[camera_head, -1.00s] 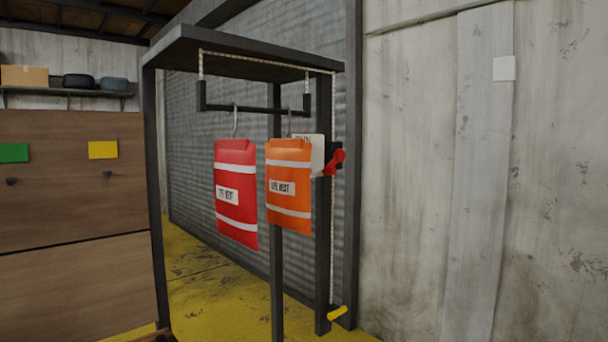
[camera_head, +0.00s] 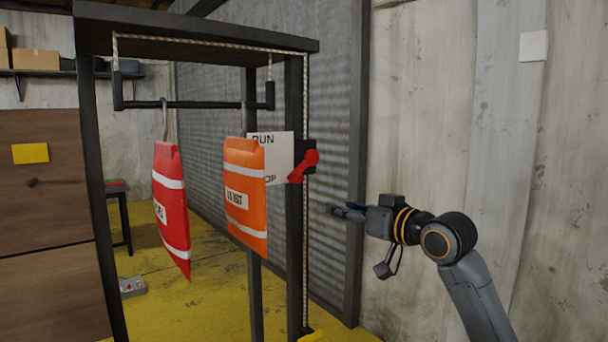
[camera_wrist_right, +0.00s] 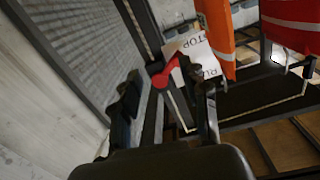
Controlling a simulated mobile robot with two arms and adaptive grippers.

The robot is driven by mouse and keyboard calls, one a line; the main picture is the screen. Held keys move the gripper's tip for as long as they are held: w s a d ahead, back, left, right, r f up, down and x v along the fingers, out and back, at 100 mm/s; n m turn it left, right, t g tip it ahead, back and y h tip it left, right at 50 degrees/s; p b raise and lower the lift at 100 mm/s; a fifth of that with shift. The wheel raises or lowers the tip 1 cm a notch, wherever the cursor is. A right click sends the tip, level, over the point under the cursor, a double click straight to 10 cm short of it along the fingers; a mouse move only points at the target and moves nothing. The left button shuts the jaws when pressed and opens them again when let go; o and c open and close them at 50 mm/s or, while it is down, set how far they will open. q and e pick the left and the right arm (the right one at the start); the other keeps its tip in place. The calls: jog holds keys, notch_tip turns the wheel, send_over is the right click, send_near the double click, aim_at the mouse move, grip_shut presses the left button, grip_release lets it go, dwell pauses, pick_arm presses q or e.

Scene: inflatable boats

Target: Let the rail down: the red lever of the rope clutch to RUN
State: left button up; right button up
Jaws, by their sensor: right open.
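The red lever (camera_head: 303,167) sits on the black rope clutch (camera_head: 309,147) on the frame's right post and slants down-left toward the lower word of the white sign (camera_head: 280,160). RUN shows at the sign's top; the lower word is partly hidden in the head view. The rail (camera_head: 195,104) hangs high on ropes with a red vest (camera_head: 171,208) and an orange vest (camera_head: 245,195). My right gripper (camera_head: 338,210) is open, right of and below the lever. In the wrist view the red lever (camera_wrist_right: 166,72) shows beyond and between the open fingers (camera_wrist_right: 168,95), apart from them.
A dark wall post (camera_head: 357,140) and a concrete wall (camera_head: 430,130) stand to the right. A grey box (camera_head: 132,287) lies on the yellow floor behind the frame.

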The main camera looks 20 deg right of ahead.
notch_tip(320, 180, up, 4)
jog(key=s, duration=0.2)
jog(key=p, duration=0.5)
send_near(301, 179)
jog(key=shift+n+y, duration=0.4)
jog(key=x, duration=0.7)
jog(key=shift+w+d, duration=0.1)
jog(key=shift+w, duration=0.1)
jog(key=shift+w+f, duration=0.15)
jog(key=shift+w, duration=0.35)
grip_shut()
